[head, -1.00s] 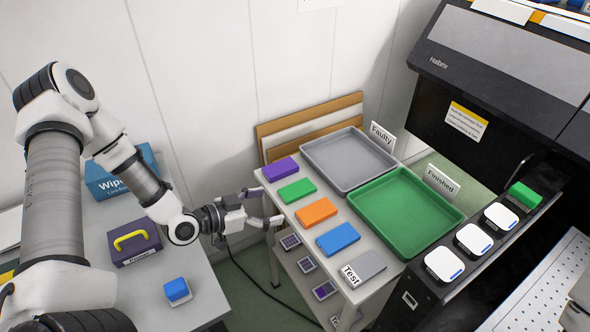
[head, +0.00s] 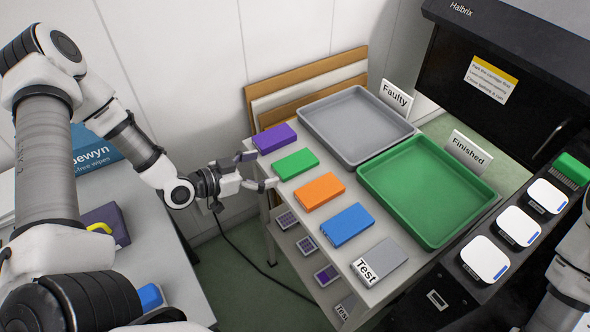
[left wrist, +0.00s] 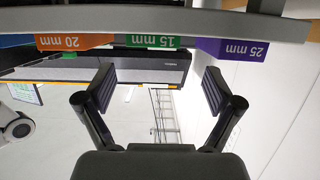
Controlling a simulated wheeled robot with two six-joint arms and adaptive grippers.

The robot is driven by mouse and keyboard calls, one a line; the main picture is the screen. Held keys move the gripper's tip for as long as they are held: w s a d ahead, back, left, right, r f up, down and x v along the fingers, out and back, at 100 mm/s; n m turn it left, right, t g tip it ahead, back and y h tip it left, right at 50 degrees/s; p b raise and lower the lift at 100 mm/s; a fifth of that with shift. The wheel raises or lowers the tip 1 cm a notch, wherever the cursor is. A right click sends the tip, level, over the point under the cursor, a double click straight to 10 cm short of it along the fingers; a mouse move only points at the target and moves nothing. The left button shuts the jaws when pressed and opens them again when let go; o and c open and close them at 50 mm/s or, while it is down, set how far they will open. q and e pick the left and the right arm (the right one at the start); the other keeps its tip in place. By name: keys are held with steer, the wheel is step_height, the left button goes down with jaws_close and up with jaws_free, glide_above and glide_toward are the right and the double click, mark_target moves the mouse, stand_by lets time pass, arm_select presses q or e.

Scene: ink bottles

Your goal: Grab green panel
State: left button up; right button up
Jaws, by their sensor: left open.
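The green panel (head: 296,163) lies flat on the white cart, between the purple panel (head: 274,138) and the orange panel (head: 319,191). In the left wrist view the green panel (left wrist: 153,41) shows its end marked 15 mm, at the cart's edge and between the two fingers. My left gripper (head: 260,171) is open and empty, just left of the cart edge near the green and purple panels. It is apart from the green panel. My right gripper is not in view; only part of my right arm shows at the lower right.
A blue panel (head: 347,225) and a grey Test block (head: 380,262) lie farther along the cart (head: 337,268). A grey tray (head: 318,140) and a green tray (head: 369,206) stand behind the panels. A table with a purple case (head: 107,222) is at left.

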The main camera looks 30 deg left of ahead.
mark_target(293, 163)
arm_select(q)
steer(key=x, duration=0.7)
steer(key=shift+d+b, duration=0.3)
steer(key=shift+d, duration=0.25)
steer(key=c, duration=1.2)
